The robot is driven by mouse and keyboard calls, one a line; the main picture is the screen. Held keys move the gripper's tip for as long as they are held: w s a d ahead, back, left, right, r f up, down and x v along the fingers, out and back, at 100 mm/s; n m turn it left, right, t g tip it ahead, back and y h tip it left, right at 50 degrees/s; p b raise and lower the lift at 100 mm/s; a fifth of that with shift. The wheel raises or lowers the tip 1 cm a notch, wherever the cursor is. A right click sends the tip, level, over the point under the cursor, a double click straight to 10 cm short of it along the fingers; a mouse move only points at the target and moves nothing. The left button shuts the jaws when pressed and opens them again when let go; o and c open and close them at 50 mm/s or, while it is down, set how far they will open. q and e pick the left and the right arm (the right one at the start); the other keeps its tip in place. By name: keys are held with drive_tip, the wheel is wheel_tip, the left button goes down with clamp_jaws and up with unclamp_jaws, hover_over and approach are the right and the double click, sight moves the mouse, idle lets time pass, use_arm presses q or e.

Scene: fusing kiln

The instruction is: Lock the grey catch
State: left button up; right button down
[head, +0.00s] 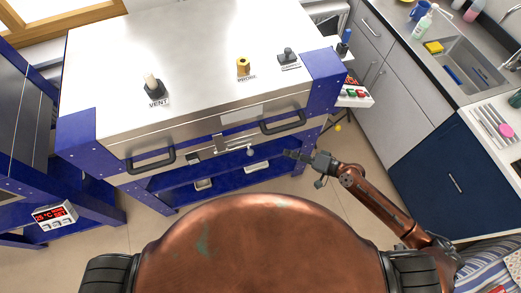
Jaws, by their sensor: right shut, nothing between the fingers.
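The grey catch (221,144) is on the middle of the kiln's front, at the seam under the lid, between two black handles. A thin lever with a pale round knob (250,152) lies to its right, roughly level. The picture is too small to tell whether the catch is hooked. The kiln lid (200,60) lies flat and looks closed. My right gripper (290,154) is shut and empty, in front of the kiln and right of the knob, pointing left. A gap shows between it and the knob. My left gripper is not in view.
The left handle (152,160) and right handle (284,122) stick out from the front. A blue shelf (220,172) lies below. A red-display controller (54,215) stands at left. Cabinets and a sink (465,70) are at right. Open floor lies between kiln and cabinets.

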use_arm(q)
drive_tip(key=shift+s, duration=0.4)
use_arm(e)
drive_tip(key=shift+a, duration=0.1)
